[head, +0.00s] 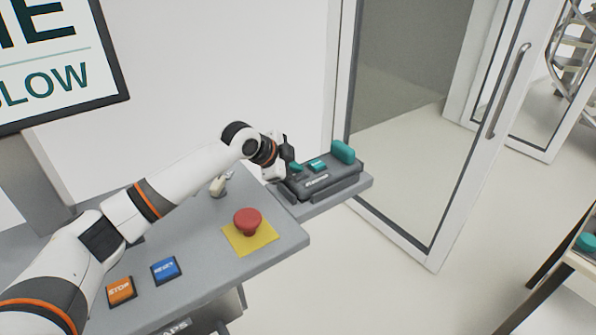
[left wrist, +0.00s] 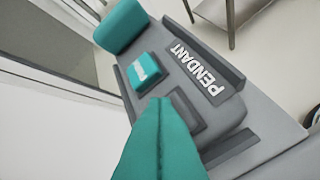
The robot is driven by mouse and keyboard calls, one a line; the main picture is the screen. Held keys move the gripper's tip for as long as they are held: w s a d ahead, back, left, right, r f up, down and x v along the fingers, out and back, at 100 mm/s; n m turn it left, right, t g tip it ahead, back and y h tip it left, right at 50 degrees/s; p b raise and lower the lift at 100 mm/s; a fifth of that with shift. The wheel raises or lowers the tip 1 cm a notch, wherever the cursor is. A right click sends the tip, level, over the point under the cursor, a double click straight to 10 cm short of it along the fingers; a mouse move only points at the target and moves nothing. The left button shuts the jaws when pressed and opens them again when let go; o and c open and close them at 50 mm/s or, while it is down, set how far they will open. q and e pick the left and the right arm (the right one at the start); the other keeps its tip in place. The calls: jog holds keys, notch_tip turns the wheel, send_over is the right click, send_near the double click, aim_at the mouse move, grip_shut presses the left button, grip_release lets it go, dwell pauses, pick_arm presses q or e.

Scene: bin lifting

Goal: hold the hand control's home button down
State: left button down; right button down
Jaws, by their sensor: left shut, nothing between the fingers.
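The hand control is a dark grey pendant (head: 326,181) on a grey shelf at the console's far right end. In the left wrist view its body (left wrist: 202,72) carries the white word PENDANT. A raised teal button with a white mark (head: 317,165) sits on its top; it also shows in the left wrist view (left wrist: 145,72). A dark square pad (left wrist: 187,110) lies beside it. My left gripper (head: 296,167) is shut and empty over the pendant's near end. Its teal fingertips (left wrist: 160,104) are beside the pad, short of the teal button. Whether they touch the pendant is unclear.
A larger teal block (head: 343,152) stands at the pendant's far end. On the console are a red mushroom button (head: 247,221) on a yellow plate, a blue button (head: 166,270) and an orange STOP button (head: 120,291). A glass door (head: 400,120) stands behind.

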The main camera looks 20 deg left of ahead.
aim_at(294, 176)
dwell(0.8)
pick_arm(q)
jog(key=shift+r+p, duration=0.9)
jog(key=shift+p, duration=0.15)
notch_tip(294, 176, up, 5)
jog(key=p, duration=0.5)
jog(key=shift+r, duration=0.1)
